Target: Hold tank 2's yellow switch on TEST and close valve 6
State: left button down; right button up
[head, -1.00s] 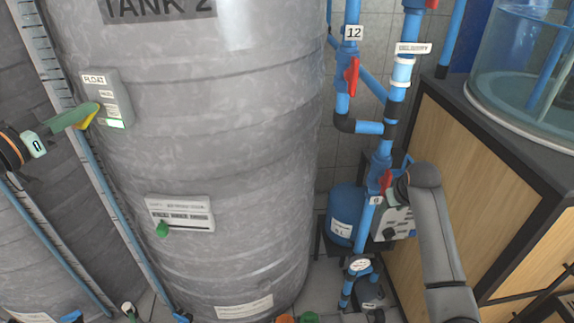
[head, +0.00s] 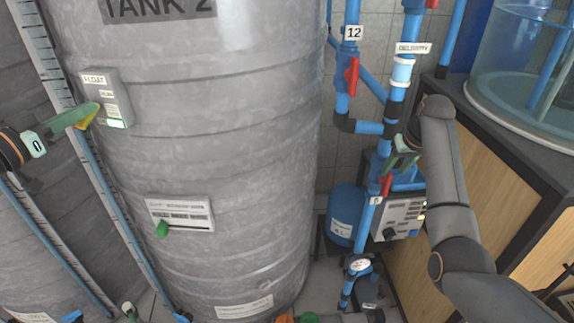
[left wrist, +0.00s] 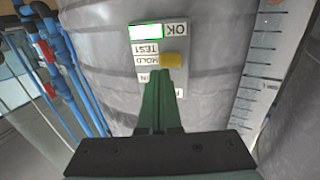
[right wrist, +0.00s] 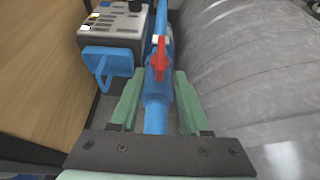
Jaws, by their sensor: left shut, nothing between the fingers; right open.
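Tank 2 (head: 215,120) carries a grey float box (head: 112,88). The box's yellow switch (left wrist: 171,59) sits near the TEST and HOLD labels, and a lit green indicator (left wrist: 146,32) is beside OK. My left gripper (head: 96,107) is shut and empty, its fingertips against or right beside the yellow switch; contact is hard to tell. Valve 6 has a red handle (head: 386,186) on a vertical blue pipe above its round label; the handle (right wrist: 158,52) appears roughly along the pipe. My right gripper (right wrist: 155,80) is open, its fingers either side of that pipe, short of the handle.
Valve 12's red handle (head: 352,75) is higher up. A wooden cabinet (head: 500,165) closes off the right side. A blue loop (right wrist: 108,65) sits left of the pipe.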

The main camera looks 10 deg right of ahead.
aim_at(391, 174)
jog(key=shift+x, duration=2.7)
grip_shut()
